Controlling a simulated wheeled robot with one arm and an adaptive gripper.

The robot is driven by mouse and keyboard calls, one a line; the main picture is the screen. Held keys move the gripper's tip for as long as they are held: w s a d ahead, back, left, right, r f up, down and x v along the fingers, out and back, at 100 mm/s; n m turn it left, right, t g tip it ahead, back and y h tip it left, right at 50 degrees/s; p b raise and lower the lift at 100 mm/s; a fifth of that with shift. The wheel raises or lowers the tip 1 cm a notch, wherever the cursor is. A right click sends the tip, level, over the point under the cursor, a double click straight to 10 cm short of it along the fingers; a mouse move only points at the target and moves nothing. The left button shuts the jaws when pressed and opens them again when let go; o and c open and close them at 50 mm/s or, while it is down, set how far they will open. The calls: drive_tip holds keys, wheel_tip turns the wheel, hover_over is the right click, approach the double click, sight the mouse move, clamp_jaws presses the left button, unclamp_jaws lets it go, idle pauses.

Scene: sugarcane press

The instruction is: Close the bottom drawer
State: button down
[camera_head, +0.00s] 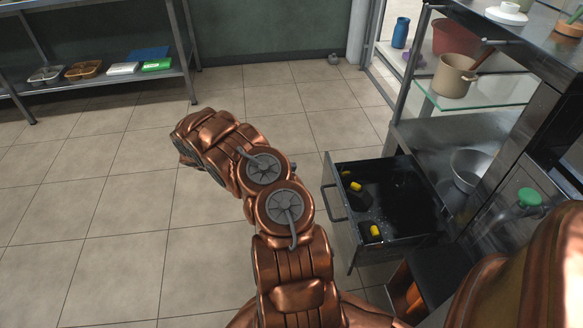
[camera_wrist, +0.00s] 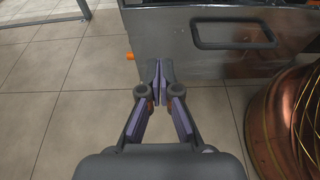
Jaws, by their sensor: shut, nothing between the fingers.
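An open drawer (camera_head: 400,238) juts out from the metal counter at the right of the head view. Its dark inside holds a few black and yellow items (camera_head: 360,195). Its grey front with a looped handle (camera_head: 333,203) faces left. In the wrist view a grey drawer front (camera_wrist: 200,58) fills the upper right, with a dark rectangular handle (camera_wrist: 235,45). My gripper (camera_wrist: 158,68) is shut and empty. Its fingertips overlap the lower left part of that front, left of and below the handle. I cannot tell whether they touch it. The gripper is hidden in the head view.
Tiled floor (camera_head: 120,230) is open to the left of the drawer. The counter beside it holds a metal bowl (camera_head: 468,168). A beige pot (camera_head: 455,76) stands on a glass shelf above. A low shelf (camera_head: 95,80) with trays stands at the back left.

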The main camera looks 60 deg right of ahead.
drive_tip(key=b, duration=0.3)
approach(328, 168)
drive_tip(key=x, duration=0.5)
drive_tip(key=shift+s+f, duration=0.15)
drive_tip(key=shift+f, duration=0.2)
drive_tip(key=shift+s+d+r, duration=0.1)
drive_tip(key=shift+s+d, duration=0.4)
drive_tip(key=shift+d, duration=0.05)
